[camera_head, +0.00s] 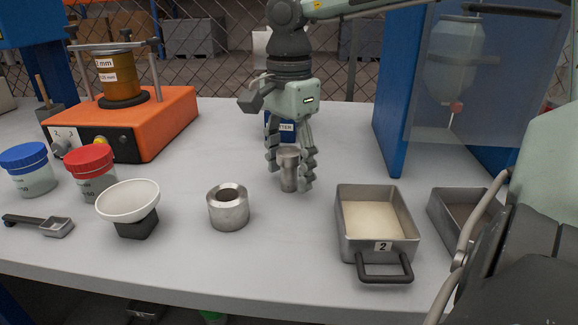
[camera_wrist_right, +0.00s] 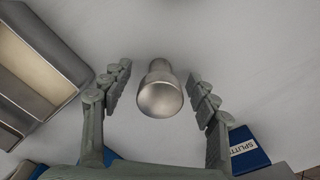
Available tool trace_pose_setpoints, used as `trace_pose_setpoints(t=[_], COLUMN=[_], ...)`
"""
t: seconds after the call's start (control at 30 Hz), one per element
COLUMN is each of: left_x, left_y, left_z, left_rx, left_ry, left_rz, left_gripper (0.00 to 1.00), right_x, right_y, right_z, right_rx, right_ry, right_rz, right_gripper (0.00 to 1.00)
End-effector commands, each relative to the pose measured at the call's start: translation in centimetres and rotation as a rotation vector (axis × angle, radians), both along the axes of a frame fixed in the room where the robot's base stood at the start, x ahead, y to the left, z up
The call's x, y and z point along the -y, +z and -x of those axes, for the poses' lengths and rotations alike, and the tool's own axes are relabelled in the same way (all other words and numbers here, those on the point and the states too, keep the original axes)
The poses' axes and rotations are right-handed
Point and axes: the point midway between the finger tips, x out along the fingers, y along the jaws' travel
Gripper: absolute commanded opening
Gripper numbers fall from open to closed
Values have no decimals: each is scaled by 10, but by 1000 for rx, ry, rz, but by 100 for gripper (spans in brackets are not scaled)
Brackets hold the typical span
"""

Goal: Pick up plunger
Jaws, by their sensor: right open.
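The plunger (camera_head: 289,160) is a small grey metal cylinder with a wider end, upright on the table near the middle. My right gripper (camera_head: 290,175) is above it, fingers pointing down on either side. In the right wrist view the plunger (camera_wrist_right: 160,95) lies between the two open fingers, with a gap on each side, so neither finger appears to touch it. My left gripper is not in view.
A hollow metal cylinder (camera_head: 228,212) stands left of the plunger. A metal pan marked 2 (camera_head: 345,225) is to the right, with another tray (camera_head: 440,215) beyond. A white bowl (camera_head: 128,200), lidded jars (camera_head: 92,175) and an orange machine (camera_head: 160,125) are left. A blue-framed panel (camera_head: 395,90) stands behind right.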

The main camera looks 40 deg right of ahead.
Motion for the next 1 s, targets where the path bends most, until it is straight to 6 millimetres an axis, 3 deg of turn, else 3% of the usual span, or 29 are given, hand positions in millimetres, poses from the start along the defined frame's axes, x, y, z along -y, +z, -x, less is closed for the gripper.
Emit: trace_pose_setpoints(t=[0.03, 0.5, 1.0], left_x=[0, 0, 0], left_y=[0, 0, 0], left_z=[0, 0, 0], left_rx=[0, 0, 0], left_ry=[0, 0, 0], left_rz=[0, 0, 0], left_gripper=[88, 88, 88], right_x=[0, 0, 0], right_y=[0, 0, 2], right_z=[0, 0, 0], right_rx=[0, 0, 2], right_ry=[0, 0, 0], right_rz=[0, 0, 0], right_gripper=[56, 0, 0])
